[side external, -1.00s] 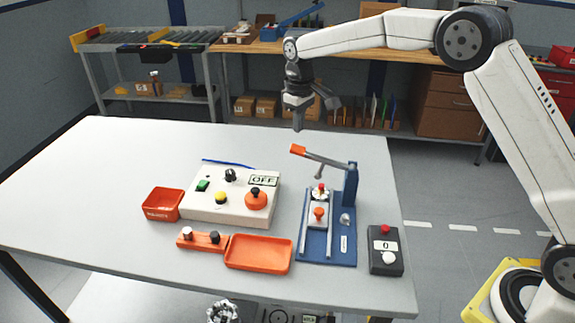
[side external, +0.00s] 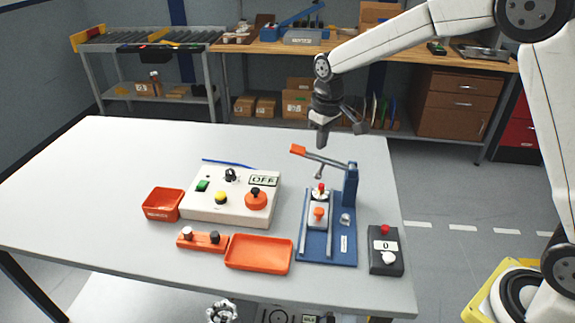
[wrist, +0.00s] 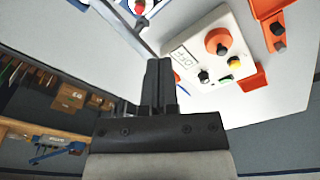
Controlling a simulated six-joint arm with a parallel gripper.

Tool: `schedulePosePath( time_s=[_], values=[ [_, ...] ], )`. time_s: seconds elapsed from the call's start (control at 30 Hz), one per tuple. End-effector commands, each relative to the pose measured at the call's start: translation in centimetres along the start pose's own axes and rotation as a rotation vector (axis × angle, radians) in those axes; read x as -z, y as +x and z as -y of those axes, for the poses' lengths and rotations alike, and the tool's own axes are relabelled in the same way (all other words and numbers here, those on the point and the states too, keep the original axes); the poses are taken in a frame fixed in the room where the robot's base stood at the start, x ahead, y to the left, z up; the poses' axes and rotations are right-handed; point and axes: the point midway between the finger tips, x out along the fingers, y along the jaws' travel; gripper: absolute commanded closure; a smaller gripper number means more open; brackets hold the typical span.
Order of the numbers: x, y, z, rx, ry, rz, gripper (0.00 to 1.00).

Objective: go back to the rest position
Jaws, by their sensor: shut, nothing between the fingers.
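My gripper (side external: 321,143) hangs in the air above the far right part of the white table, near the upper end of the blue press fixture's lever. Its fingers are shut with nothing between them. In the wrist view my gripper (wrist: 160,65) shows its fingers together, pointing up the picture. The press fixture (side external: 328,235) with its orange-tipped lever (side external: 322,160) stands on the table below my gripper, apart from it.
A white control box (side external: 232,196) with an OFF label, a red bin (side external: 162,204), an orange tray (side external: 258,253), an orange block with knobs (side external: 202,240) and a dark counter box (side external: 385,250) stand on the table (side external: 100,200). The left table area is clear.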

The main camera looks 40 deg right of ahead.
Motion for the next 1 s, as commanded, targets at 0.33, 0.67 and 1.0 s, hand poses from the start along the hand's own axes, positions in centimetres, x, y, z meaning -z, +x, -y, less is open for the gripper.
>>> schedulePosePath(
  time_s=[0.33, 0.67, 1.0],
  values=[
    [-7.3, 1.0, 0.6, -0.008, 0.065, -0.057, 1.0],
    [-15.1, 2.4, 1.4, -0.013, 0.126, -0.111, 1.0],
    [-20.9, 3.5, 2.2, -0.016, 0.17, -0.151, 1.0]
  ],
)
